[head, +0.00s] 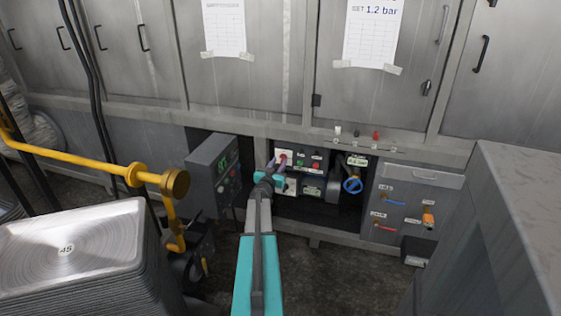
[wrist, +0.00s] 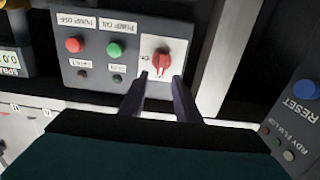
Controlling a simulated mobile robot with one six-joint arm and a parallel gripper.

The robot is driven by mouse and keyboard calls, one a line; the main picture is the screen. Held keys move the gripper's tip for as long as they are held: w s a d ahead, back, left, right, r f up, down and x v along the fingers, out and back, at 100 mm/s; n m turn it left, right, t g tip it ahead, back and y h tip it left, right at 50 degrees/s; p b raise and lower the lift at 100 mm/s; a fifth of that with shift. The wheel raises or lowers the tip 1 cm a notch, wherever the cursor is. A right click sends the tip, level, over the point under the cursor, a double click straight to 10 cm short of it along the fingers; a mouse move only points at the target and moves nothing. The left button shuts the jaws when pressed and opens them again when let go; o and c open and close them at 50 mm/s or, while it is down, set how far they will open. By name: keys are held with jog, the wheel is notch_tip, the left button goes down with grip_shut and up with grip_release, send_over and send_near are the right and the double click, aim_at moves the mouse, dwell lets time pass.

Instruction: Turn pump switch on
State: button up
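A red rotary switch knob (wrist: 162,61) sits on a white plate on a grey control box (wrist: 84,23). The wrist view shows the box upside down. A green button (wrist: 115,49) and a red button (wrist: 74,44) are beside the switch, with pump labels by them. In the head view the box (head: 325,173) is in the low recess, and the knob (head: 283,158) shows just past my gripper (head: 277,165). My gripper (wrist: 161,78) is open, its two fingertips apart just short of the knob, one to each side. I cannot tell if either touches it.
A blue valve wheel (head: 352,185) and a panel with coloured handles (head: 400,212) are to the right. A yellow pipe (head: 90,162) and a tray stack (head: 70,250) are at left. A grey block (head: 490,230) stands at right.

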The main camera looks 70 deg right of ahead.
aim_at(282, 158)
jog(key=shift+w+d, duration=0.1)
jog(key=shift+d, duration=1.75)
grip_shut()
